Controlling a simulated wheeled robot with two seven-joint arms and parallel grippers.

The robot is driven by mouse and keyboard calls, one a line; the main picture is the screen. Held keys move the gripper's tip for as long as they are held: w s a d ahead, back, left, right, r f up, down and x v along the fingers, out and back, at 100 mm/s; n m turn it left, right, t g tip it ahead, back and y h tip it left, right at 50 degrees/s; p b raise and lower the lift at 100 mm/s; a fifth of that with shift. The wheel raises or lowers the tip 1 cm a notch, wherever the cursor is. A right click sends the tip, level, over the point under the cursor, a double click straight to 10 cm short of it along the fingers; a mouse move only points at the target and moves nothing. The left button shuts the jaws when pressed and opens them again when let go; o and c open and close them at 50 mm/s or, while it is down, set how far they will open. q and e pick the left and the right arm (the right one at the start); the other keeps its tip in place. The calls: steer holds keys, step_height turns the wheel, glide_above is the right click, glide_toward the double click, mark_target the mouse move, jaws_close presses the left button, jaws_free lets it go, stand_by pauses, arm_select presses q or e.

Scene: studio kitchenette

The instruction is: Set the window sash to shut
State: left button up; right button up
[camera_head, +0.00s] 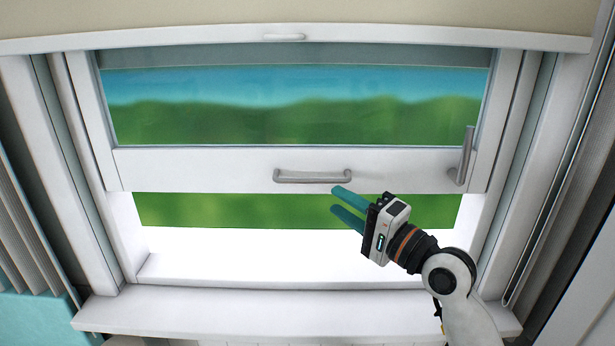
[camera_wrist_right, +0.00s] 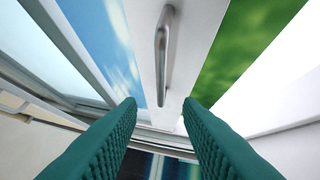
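The white window sash (camera_head: 200,167) is raised, with an open gap showing green between its bottom rail and the sill (camera_head: 240,260). A grey bar handle (camera_head: 312,178) is on the bottom rail; it also shows in the right wrist view (camera_wrist_right: 163,50), ahead of and between the fingers. My right gripper (camera_head: 341,202) has teal fingers and is just below and right of the handle's right end in the head view. In the right wrist view the fingers (camera_wrist_right: 160,112) are spread apart with nothing between them. My left gripper is not in view.
A grey lever (camera_head: 464,158) is at the sash's right side. A small handle (camera_head: 284,37) is on the top rail. Blinds or curtains (camera_head: 28,230) hang at the left, and more (camera_head: 580,220) at the right. The ledge (camera_head: 200,312) in front is clear.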

mark_target(310, 183)
steer(key=p+x, duration=0.2)
steer(key=x, duration=0.6)
steer(key=shift+w, duration=0.1)
steer(key=shift+x, duration=0.75)
steer(key=shift+f, duration=0.1)
steer(key=shift+c, duration=0.3)
jaws_close()
